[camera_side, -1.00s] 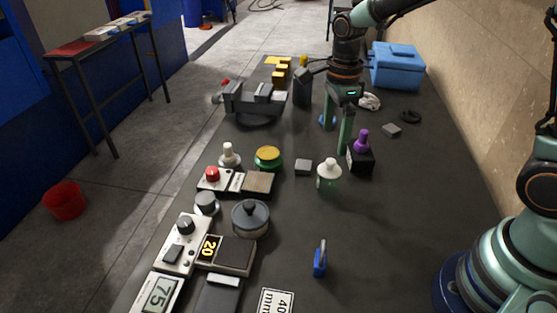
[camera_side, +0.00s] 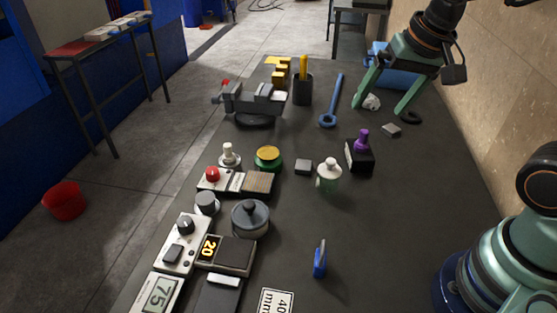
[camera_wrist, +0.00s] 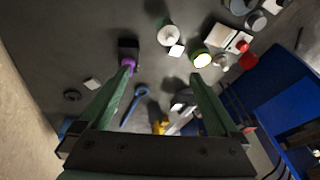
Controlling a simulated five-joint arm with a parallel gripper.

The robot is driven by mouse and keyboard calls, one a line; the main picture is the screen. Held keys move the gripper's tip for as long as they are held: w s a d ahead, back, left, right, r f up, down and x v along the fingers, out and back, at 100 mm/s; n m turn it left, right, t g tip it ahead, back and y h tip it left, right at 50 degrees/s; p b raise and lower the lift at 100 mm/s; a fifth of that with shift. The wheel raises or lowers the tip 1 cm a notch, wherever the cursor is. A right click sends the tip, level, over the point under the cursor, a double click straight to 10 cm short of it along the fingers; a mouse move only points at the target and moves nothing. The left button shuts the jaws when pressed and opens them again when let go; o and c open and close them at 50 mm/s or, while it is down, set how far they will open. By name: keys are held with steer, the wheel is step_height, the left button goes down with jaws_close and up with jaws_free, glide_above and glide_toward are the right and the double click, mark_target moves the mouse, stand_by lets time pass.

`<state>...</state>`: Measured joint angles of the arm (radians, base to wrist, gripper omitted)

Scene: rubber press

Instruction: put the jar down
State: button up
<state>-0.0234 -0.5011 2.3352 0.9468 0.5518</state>
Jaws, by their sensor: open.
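A pale green jar (camera_side: 328,182) with a white stopper stands upright on the dark bench; it also shows in the wrist view (camera_wrist: 168,36). A squat grey lidded pot (camera_side: 250,219) stands nearer the camera. A round green container with a yellow top (camera_side: 268,157) stands left of the pale jar. The frames do not show which of these the task means. My gripper (camera_side: 379,108) is open and empty, over the far right of the bench, well away from all three. Its spread fingers (camera_wrist: 161,72) show in the wrist view with nothing held between them.
A purple-knobbed black block (camera_side: 361,157) stands beside the pale jar. A blue wrench (camera_side: 329,118), a dark ring (camera_side: 410,117) and a white crumpled item (camera_side: 371,102) lie near my gripper. A vise (camera_side: 255,101) is at left. The bench's right front is mostly clear.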

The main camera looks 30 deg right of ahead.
steer(key=s+n, duration=0.1)
steer(key=n, duration=0.1)
steer(key=n+t, duration=0.1)
steer(key=n, duration=0.1)
steer(key=s+n, duration=0.1)
steer(key=n, duration=0.1)
steer(key=shift+s+d+r, duration=0.15)
steer(key=shift+s+d, duration=0.15)
steer(key=shift+d, duration=0.05)
stand_by(0.9)
